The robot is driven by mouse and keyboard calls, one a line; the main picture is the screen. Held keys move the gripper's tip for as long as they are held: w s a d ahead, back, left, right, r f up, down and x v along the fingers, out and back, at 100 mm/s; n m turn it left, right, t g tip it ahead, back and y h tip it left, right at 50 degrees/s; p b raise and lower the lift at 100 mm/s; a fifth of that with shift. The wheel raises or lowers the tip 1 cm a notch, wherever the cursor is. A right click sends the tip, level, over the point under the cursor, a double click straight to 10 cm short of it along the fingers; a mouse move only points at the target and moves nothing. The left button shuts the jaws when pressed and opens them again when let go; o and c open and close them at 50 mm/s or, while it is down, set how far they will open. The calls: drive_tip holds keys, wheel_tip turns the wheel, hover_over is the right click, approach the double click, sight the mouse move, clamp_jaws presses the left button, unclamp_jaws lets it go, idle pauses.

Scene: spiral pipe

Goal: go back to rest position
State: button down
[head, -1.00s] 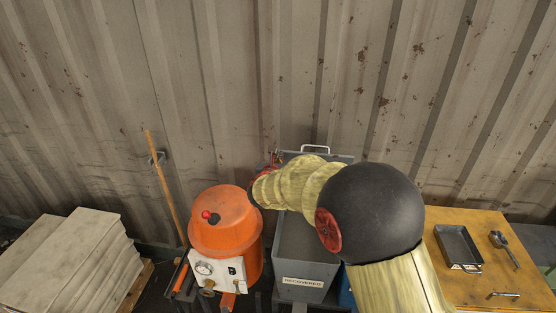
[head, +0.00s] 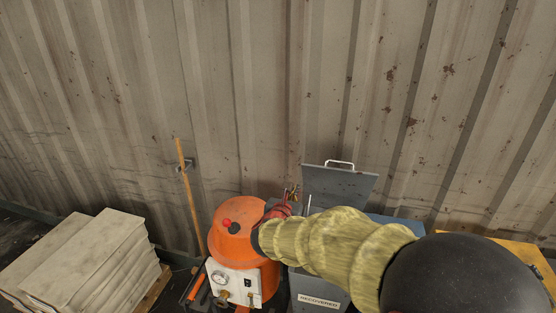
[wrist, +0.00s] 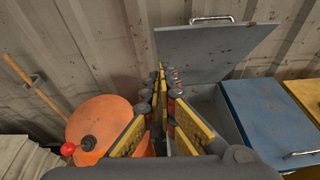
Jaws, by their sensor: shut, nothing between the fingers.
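My gripper (wrist: 162,72) is shut and empty; its yellow and dark fingers meet at the tips in the wrist view. In the head view, my gripper (head: 290,193) shows red and dark just behind the orange drum, partly hidden by my cloth-sleeved arm. It is at the left side of the grey bin's raised lid (head: 338,187). The lid also shows open in the wrist view (wrist: 205,55), right of the fingers. I cannot tell the exact gap between them.
The orange drum (head: 238,232) with a gauge panel stands left of the grey bin labelled RECOVERED (head: 318,301). A blue lidded box (wrist: 270,115) is to the right. Stacked slabs (head: 85,260) are at left. A wooden pole (head: 190,200) leans on the corrugated wall (head: 250,90).

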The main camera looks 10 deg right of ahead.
drive_tip(key=s+d+f+m+g+b, duration=0.1)
drive_tip(key=s+d+f+m+g, duration=0.35)
drive_tip(key=s+m, duration=0.5)
drive_tip(key=s+d+f+m+g+b, duration=0.1)
drive_tip(key=s+d+f+m+g, duration=0.35)
drive_tip(key=s+m, duration=0.5)
drive_tip(key=s+a+m+y+b, duration=0.2)
drive_tip(key=s+m+b, duration=0.3)
drive_tip(key=s, duration=0.4)
drive_tip(key=s+a+f+m+t+y+b, duration=0.1)
drive_tip(key=s+a+m+y+b, duration=0.2)
drive_tip(key=s, duration=0.7)
drive_tip(key=m+b, duration=0.2)
drive_tip(key=m, duration=0.1)
drive_tip(key=shift+s+f+m+y, duration=0.15)
drive_tip(key=shift+s+m+y, duration=0.1)
drive_tip(key=shift+m+y, duration=0.15)
